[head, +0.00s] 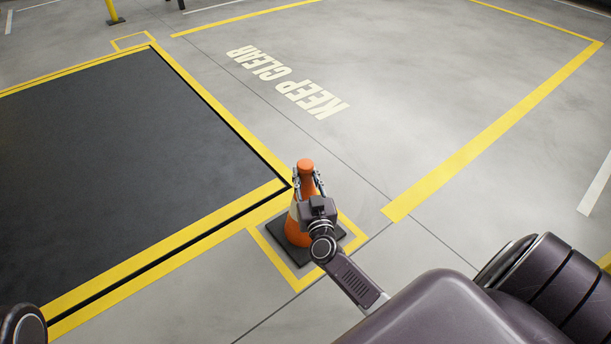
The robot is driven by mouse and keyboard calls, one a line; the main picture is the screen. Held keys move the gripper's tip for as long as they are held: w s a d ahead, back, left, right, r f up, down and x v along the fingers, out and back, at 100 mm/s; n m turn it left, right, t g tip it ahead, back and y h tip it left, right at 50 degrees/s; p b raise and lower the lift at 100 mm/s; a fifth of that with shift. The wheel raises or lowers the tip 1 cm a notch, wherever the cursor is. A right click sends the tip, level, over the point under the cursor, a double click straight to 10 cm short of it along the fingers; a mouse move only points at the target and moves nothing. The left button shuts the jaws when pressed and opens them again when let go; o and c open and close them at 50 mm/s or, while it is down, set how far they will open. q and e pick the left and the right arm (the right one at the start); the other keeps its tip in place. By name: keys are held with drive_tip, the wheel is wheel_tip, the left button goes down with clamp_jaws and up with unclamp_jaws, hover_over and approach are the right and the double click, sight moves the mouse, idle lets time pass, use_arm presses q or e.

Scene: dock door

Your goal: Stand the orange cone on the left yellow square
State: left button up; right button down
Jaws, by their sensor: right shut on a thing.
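The orange cone (297,232) is upright, with a pale band and a dark square base. My right gripper (307,180) is shut on its upper part, one finger on each side, and hides some of its front. The base shows inside a yellow outlined square (273,258) at the near right corner of the dark plate; I cannot tell whether it touches the floor. A second, smaller-looking yellow square (131,51) lies empty at the plate's far corner, to the upper left. My left gripper is out of view.
The large dark plate (120,160) with yellow borders fills the left. White KEEP CLEAR lettering (288,82) and a yellow-lined bay (500,122) lie on open grey floor at right. A yellow post (113,10) stands near the far square.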

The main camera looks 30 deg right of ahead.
drive_tip(key=c, duration=1.5)
unclamp_jaws()
